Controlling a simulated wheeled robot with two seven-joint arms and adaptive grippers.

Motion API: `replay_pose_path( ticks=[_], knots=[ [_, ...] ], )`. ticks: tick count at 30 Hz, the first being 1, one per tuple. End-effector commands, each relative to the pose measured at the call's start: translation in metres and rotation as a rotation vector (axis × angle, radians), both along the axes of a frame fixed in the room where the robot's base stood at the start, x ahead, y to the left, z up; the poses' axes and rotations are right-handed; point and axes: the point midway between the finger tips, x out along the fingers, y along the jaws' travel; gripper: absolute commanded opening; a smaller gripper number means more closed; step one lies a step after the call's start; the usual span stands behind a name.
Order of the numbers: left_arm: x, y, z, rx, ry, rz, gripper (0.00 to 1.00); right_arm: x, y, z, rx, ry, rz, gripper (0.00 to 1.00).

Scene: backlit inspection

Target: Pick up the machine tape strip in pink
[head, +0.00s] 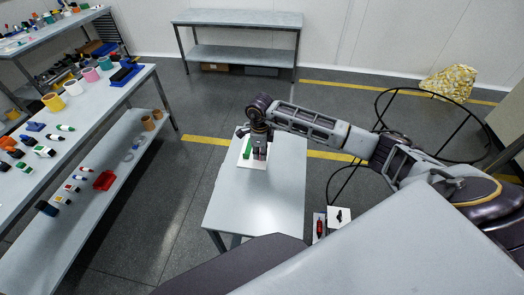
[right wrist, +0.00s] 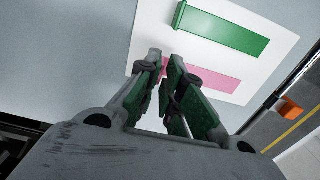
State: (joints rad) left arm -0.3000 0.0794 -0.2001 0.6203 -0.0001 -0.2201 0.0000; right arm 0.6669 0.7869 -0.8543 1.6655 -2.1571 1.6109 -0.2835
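The pink tape strip (right wrist: 208,72) lies flat on a white sheet (right wrist: 285,62), seen in the right wrist view. A green strip (right wrist: 222,30) with a rolled left end lies alongside it on the same sheet. My right gripper (right wrist: 166,58) is slightly open, its fingertips a small gap apart at the left end of the pink strip. I cannot tell whether the tips touch it. In the head view my right gripper (head: 260,152) is over the sheet (head: 251,163) and hides the pink strip; part of the green strip (head: 247,149) shows. My left gripper is not in view.
The sheet lies on a small grey table (head: 254,205), whose near part is clear. A long workbench (head: 85,105) at the left holds cups, markers and small parts. An empty-topped table (head: 238,18) stands at the back. Black hoops and a yellow patterned bag (head: 448,82) are at the right.

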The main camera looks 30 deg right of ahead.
Motion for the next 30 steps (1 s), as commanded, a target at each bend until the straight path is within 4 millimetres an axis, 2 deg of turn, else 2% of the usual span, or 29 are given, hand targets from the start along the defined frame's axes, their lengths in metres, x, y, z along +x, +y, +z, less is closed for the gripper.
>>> replay_pose_path(
  ticks=[7,21,24,30],
  knots=[
    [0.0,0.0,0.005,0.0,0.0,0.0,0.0,0.0,0.0,-0.017,0.001,-0.001,0.001,0.09],
    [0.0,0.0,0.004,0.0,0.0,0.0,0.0,0.0,0.0,-0.018,0.0,-0.001,0.001,0.09],
    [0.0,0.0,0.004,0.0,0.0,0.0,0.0,0.0,0.0,-0.018,0.0,-0.001,0.001,0.0],
    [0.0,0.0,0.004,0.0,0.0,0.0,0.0,0.0,0.0,-0.018,0.0,-0.001,0.001,0.0]
  ],
)
